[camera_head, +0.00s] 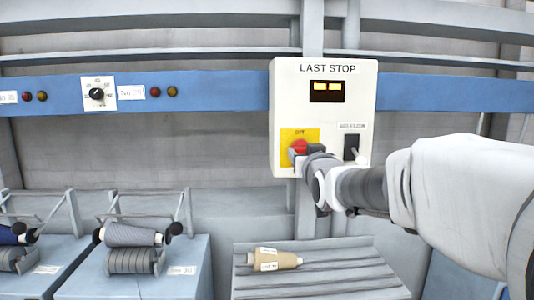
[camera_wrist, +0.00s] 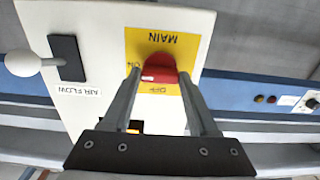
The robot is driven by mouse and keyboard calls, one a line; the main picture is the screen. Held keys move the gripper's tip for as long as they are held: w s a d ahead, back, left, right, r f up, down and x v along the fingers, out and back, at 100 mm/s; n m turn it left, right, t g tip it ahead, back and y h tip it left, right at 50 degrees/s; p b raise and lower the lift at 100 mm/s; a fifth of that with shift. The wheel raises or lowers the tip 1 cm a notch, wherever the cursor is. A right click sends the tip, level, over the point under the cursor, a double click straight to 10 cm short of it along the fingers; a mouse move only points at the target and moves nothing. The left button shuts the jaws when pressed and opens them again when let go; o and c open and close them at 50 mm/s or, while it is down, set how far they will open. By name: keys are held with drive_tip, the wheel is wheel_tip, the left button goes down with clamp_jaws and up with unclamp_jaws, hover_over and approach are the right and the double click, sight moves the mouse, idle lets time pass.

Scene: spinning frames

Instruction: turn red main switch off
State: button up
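The red main switch (camera_head: 299,146) is a round knob on a yellow plate (camera_head: 286,136) low on the white "LAST STOP" panel (camera_head: 290,95). In the wrist view, which is upside down, the red knob (camera_wrist: 159,68) has a white mark at its left, toward the "ON" label; "OFF" is printed below it. My gripper (camera_wrist: 160,75) has one finger on each side of the knob, with the fingers spread. Whether they touch it is hard to tell. In the head view my gripper (camera_head: 306,154) covers the lower right of the plate.
A black air flow switch (camera_head: 351,146) with a pale ball-ended lever sits right of the knob. A lit display (camera_head: 327,91) is above. A blue rail (camera_head: 210,91) with another dial (camera_head: 97,93) runs left.

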drive_tip(key=c, duration=0.6)
drive_tip(key=shift+f+b, duration=0.1)
drive_tip(key=shift+b, duration=0.2)
drive_tip(key=shift+n+b, duration=5.9)
drive_tip(key=shift+n, duration=3)
